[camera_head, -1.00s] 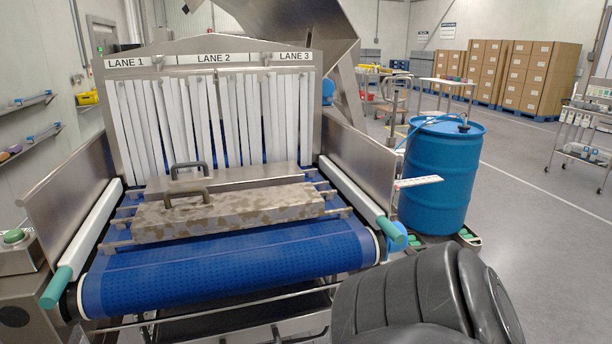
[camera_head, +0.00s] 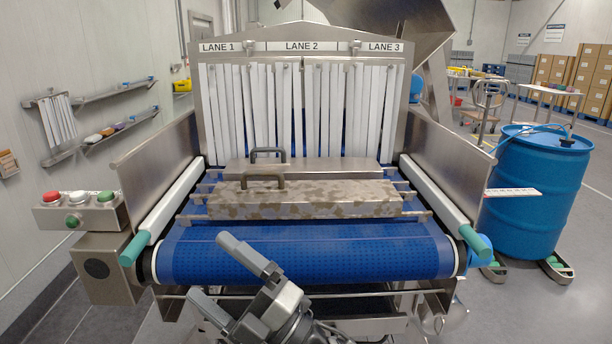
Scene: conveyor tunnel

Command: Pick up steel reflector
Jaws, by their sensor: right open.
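I cannot tell for sure which piece is the steel reflector. Two long steel pieces with dark handles lie across the blue conveyor belt (camera_head: 300,258). The front piece (camera_head: 330,203) is blotched with brown stains. The rear piece (camera_head: 340,171) is plain grey, partly hidden behind the front one and close to the strip curtain. My right gripper (camera_head: 211,268) is open and empty at the front edge of the belt, below and left of the front piece, its two fingers pointing up and left. My left gripper is not in view.
Steel side walls and white rails with green ends flank the belt. White curtain strips (camera_head: 300,110) close the back. A button box (camera_head: 78,210) stands at the left.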

